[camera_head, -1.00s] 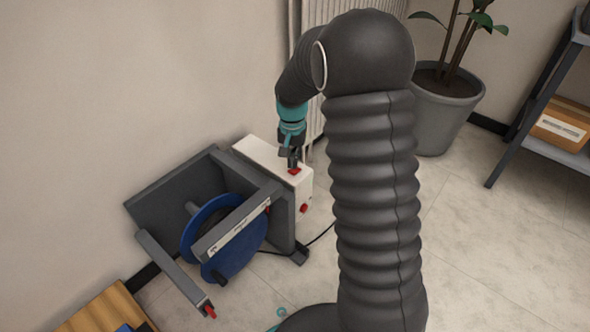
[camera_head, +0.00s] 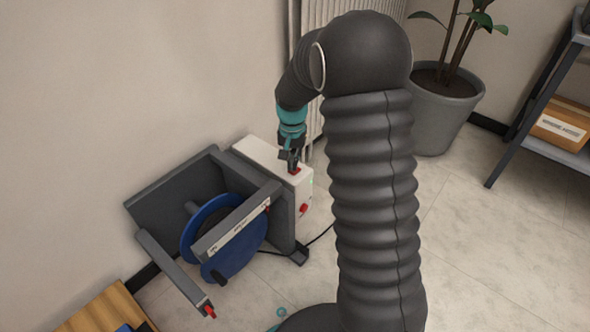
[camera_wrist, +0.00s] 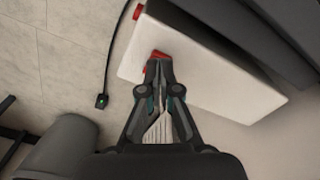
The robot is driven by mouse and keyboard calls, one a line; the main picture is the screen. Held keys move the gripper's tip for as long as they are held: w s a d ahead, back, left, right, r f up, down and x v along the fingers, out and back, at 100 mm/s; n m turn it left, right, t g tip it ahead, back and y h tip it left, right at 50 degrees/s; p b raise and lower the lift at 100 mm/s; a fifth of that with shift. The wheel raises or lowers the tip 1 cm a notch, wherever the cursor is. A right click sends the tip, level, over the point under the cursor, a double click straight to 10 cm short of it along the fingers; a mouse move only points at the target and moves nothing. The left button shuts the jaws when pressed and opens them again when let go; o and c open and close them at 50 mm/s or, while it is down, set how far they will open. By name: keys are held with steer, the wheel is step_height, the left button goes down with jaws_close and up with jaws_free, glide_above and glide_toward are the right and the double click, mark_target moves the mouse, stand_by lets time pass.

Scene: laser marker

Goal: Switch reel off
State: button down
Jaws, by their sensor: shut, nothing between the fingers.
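The reel unit has a blue reel (camera_head: 222,238) in a dark grey frame (camera_head: 165,190), with a white box (camera_head: 262,153) at its back right. A red switch (camera_head: 296,170) is on top of the white box, and a red knob (camera_head: 304,208) is on its front side. My gripper (camera_head: 292,163) points down at the red switch. In the wrist view my gripper (camera_wrist: 159,66) is shut, its tips at the red switch (camera_wrist: 152,66) and partly hiding it. I cannot tell whether they press on it. A second red part (camera_wrist: 138,12) shows at the box's edge.
A black cable (camera_head: 320,237) runs from the unit across the floor. A radiator (camera_head: 318,20) stands behind the box. A potted plant (camera_head: 445,110) and a shelf with a cardboard box (camera_head: 562,122) are to the right. A wooden surface (camera_head: 100,312) is at lower left.

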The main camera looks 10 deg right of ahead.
steer(key=shift+f, duration=0.75)
stand_by(0.4)
steer(key=shift+r, duration=0.15)
steer(key=shift+r+p, duration=2.55)
steer(key=shift+r, duration=0.9)
